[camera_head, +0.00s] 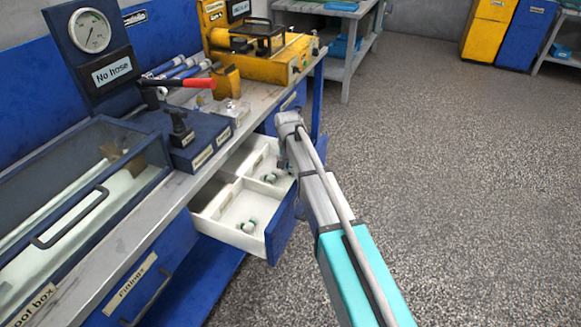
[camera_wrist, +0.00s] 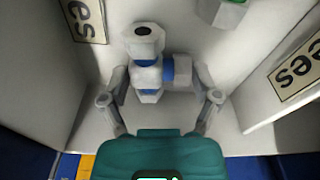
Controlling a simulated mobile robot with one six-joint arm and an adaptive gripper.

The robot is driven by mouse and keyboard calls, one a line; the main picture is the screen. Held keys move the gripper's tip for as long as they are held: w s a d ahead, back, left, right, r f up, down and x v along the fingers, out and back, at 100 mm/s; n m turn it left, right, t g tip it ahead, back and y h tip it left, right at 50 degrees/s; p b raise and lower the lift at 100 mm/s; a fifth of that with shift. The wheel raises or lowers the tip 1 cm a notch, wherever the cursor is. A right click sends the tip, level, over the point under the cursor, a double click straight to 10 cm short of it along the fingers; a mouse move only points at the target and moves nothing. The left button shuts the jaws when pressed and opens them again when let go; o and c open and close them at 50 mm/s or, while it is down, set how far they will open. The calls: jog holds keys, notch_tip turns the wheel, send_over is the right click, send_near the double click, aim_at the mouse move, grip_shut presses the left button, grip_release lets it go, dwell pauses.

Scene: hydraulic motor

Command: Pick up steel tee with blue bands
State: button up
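The steel tee with blue bands (camera_wrist: 148,72) is in a white drawer compartment, in the middle of the wrist view. Its hexagonal end points toward the top of the picture and one branch points right. My gripper (camera_wrist: 160,80) is over it, with one finger on each side of the tee. The fingers are apart; whether they touch the tee is hard to tell. In the head view my arm reaches to the open drawer (camera_head: 232,234), and the fingertips are hidden or too small to make out.
A steel fitting with a green band (camera_wrist: 226,10) lies nearby at the top right of the wrist view. White compartment walls (camera_wrist: 270,75) stand close on both sides. The workbench (camera_head: 185,190) is beside the drawer.

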jog(key=c, duration=0.7)
jog(key=shift+r, duration=0.1)
notch_tip(320, 180, up, 10)
jog(key=p, duration=1)
dwell(0.4)
